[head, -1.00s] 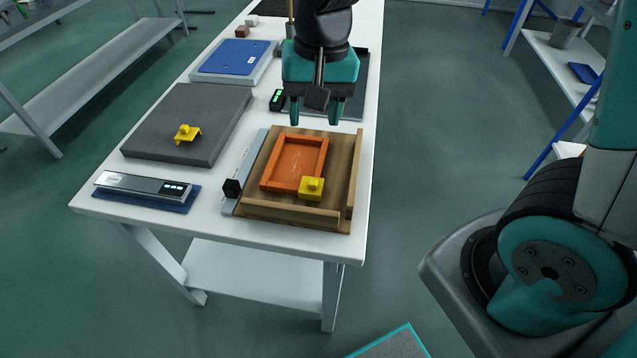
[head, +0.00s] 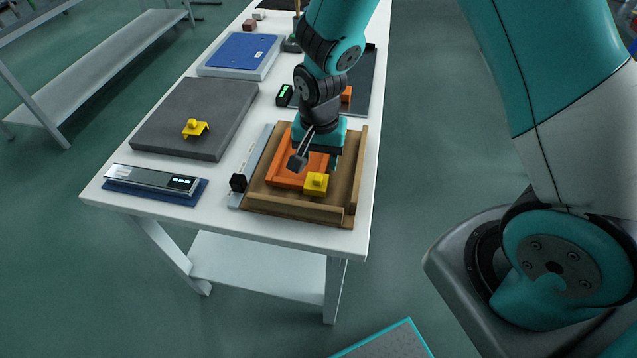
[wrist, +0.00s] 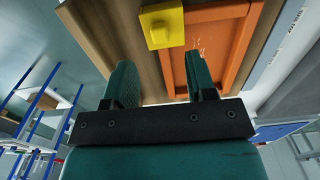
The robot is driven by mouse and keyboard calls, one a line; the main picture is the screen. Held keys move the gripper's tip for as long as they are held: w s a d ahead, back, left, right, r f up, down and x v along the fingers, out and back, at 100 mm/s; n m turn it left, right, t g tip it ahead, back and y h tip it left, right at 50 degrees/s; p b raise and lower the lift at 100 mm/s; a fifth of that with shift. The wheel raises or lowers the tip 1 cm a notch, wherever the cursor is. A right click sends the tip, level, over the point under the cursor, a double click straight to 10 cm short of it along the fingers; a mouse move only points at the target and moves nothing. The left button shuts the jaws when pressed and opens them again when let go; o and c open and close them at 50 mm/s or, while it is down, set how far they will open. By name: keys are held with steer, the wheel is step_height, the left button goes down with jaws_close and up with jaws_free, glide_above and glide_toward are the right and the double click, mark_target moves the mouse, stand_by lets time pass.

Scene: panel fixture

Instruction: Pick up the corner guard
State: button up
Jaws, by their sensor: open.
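A yellow corner guard (head: 316,184) with a small knob on top sits on the near right corner of the orange panel (head: 284,178), which lies in a wooden fixture (head: 300,212). It shows at the top of the wrist view (wrist: 162,25). A second yellow piece (head: 195,128) of similar look stands on the grey slab at the left. My gripper (head: 317,158) is over the orange panel, just behind the corner guard. In the wrist view my gripper (wrist: 162,72) has its two fingers apart with nothing between them, and the guard lies beyond the fingertips. Part of the panel is hidden by the gripper.
The grey slab (head: 190,110) is left of the fixture. A scale-like device (head: 150,181) lies at the near left. A blue plate (head: 240,54) on a pale block is farther back. Wooden rails (head: 359,175) edge the fixture.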

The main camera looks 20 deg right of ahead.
mark_target(319, 175)
step_height(319, 175, down, 5)
steer(key=shift+p, duration=0.5)
steer(key=shift+c, duration=0.5)
jaws_close()
